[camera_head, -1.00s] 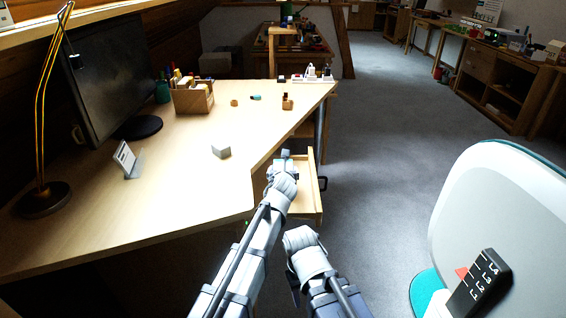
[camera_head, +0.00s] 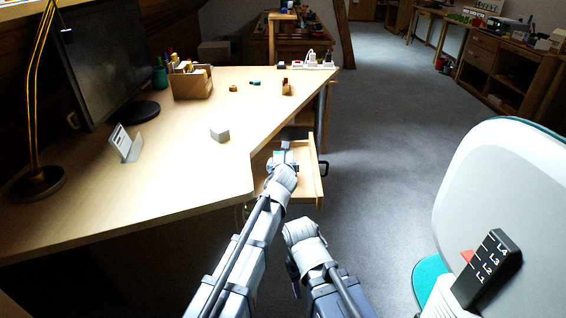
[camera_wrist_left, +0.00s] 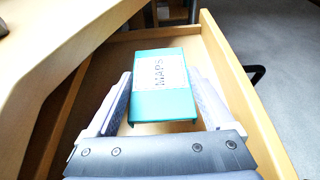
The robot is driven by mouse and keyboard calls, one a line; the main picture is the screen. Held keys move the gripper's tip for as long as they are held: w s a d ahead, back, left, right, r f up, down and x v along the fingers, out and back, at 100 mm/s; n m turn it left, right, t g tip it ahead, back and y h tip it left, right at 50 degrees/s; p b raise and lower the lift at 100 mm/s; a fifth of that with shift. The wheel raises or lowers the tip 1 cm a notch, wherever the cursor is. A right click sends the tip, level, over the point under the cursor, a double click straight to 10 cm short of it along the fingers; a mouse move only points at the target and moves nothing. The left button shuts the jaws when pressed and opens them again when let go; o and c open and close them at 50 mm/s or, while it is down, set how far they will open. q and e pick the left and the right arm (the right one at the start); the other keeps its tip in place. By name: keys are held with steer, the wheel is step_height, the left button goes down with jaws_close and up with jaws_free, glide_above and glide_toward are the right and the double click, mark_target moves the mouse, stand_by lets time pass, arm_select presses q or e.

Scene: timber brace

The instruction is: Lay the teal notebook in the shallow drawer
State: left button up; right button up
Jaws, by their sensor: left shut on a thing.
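The teal notebook (camera_wrist_left: 163,103), with a pale label reading MAPS, is between the two fingers of my left gripper (camera_wrist_left: 162,110) in the left wrist view. The gripper is shut on it. The open shallow drawer (camera_wrist_left: 236,82) lies below and around the notebook in that view; whether the notebook touches its floor I cannot tell. In the head view my left gripper (camera_head: 283,156) is over the drawer (camera_head: 304,189), and the notebook cannot be made out there.
The desk top (camera_head: 190,175) borders the drawer on the left. A small grey block (camera_head: 219,134) sits near its edge. The drawer has a dark handle (camera_head: 324,168) on its right. A pale chair (camera_head: 510,200) stands at the right, with clear floor between.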

arm_select(q)
steer(key=shift+f+b, duration=1.7)
steer(key=shift+f, duration=0.45)
arm_select(e)
steer(key=shift+f, duration=2.15)
arm_select(q)
steer(key=shift+f+b, duration=0.55)
arm_select(e)
steer(key=shift+f, duration=0.5)
arm_select(q)
steer(key=o, duration=1.1)
steer(key=p+v, duration=0.3)
steer(key=v, duration=0.4)
steer(key=shift+s+r, duration=0.2)
steer(key=shift+s, duration=0.1)
arm_select(e)
step_height(320, 180, up, 3)
steer(key=shift+f, duration=0.1)
